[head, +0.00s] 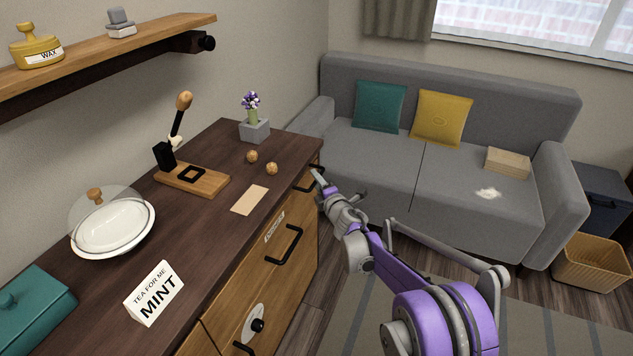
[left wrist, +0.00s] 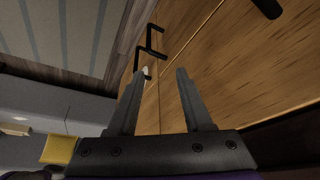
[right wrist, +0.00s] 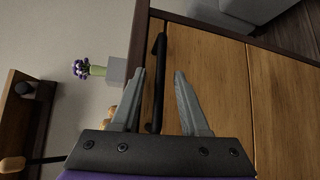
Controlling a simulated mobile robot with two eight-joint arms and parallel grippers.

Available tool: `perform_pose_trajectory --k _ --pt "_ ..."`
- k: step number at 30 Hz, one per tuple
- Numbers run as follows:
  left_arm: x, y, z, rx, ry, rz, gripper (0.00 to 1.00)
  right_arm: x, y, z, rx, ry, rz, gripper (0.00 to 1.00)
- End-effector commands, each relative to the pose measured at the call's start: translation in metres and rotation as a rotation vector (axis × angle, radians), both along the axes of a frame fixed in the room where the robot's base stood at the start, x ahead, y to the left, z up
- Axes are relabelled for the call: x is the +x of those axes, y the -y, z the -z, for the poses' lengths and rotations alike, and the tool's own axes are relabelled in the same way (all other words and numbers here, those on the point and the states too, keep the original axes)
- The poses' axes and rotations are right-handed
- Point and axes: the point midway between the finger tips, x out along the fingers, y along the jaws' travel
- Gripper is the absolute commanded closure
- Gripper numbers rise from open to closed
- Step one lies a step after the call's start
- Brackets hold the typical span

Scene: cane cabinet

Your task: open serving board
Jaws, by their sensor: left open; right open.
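A wooden cabinet front (head: 290,275) with a dark top bears several black handles. No part of it is clearly marked as the serving board; a small label (head: 274,228) is too small to read. My right gripper (head: 320,184) is open at the cabinet's far front corner, by a black bar handle (head: 307,181). In the right wrist view this handle (right wrist: 157,80) runs between the open fingers (right wrist: 160,100), nearer the left one; contact cannot be told. My left gripper (left wrist: 155,90) is open before the wooden front, with a bracket handle (left wrist: 152,42) beyond its fingertips. It is outside the head view.
A grey sofa (head: 455,195) is beyond. Striped rug lies at right.

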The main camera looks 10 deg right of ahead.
Motion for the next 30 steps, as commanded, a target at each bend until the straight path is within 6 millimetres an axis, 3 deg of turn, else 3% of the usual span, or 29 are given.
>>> perform_pose_trajectory --k 11,18,19,30 --pt "-0.0001 0.0000 0.0004 0.000 0.000 0.000 0.50 0.0062 -0.0012 0.0009 0.000 0.000 0.001 0.55" --pt "-0.0001 0.0000 0.0004 0.000 0.000 0.000 0.50 0.0061 -0.0010 0.0008 0.000 0.000 0.001 0.98" --pt "-0.0001 0.0000 0.0004 0.000 0.000 0.000 0.50 0.0061 -0.0010 0.0008 0.000 0.000 0.001 1.00" --pt "0.0000 0.0000 0.0003 0.000 0.000 0.000 0.50 0.0060 -0.0009 0.0009 0.000 0.000 0.001 1.00"
